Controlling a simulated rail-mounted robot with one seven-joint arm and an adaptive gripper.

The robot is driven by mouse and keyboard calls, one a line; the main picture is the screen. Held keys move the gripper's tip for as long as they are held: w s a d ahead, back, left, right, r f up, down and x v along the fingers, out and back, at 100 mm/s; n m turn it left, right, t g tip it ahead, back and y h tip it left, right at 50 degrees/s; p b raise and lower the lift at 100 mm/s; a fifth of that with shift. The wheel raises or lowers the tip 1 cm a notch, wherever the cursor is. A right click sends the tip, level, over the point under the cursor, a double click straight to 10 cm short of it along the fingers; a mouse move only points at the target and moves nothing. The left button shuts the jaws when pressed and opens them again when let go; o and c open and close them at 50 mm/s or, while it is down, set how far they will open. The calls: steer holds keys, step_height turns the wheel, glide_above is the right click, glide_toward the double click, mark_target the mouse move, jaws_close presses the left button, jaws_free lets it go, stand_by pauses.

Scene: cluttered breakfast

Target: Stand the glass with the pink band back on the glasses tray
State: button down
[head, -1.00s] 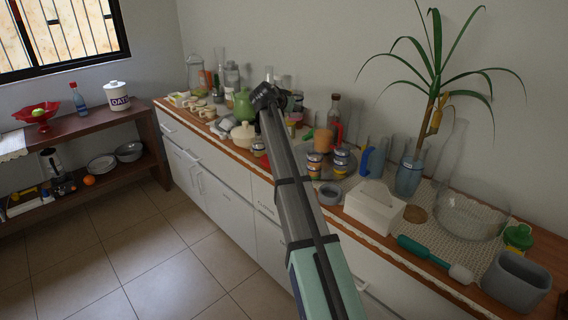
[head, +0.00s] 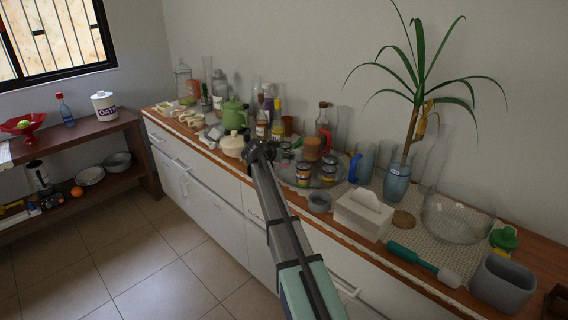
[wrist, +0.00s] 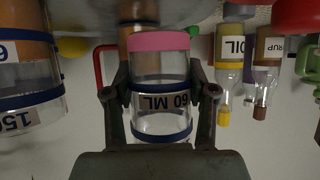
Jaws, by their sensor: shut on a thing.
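In the wrist view, my gripper (wrist: 160,100) is shut on a clear glass (wrist: 160,68) with a pink band, blue bands and a 60 ML label. The fingers press on its two sides. In the head view, my gripper (head: 262,152) is at the left of the round grey tray (head: 340,179), and the held glass is hidden behind it. The tray carries several banded glasses, some with orange-brown contents (head: 304,174). I cannot tell whether the held glass touches the tray.
A cream pot (head: 231,146) and green teapot (head: 234,115) stand left of my gripper. Bottles (head: 277,122) stand behind it. A small grey bowl (head: 319,202) and tissue box (head: 363,213) are in front of the tray. Another banded glass (wrist: 30,75) is close in the wrist view.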

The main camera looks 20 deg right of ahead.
mark_target(283, 162)
steer(key=shift+f, duration=1.95)
steer(key=shift+f, duration=0.15)
steer(key=shift+c, duration=1.8)
jaws_free()
steer(key=shift+r+p, duration=0.25)
steer(key=shift+p, duration=0.05)
steer(key=shift+s+a, duration=0.25)
steer(key=shift+a, duration=0.05)
steer(key=b+v, duration=0.1)
steer(key=v, duration=1)
steer(key=shift+r+b, duration=0.15)
steer(key=shift+b, duration=0.2)
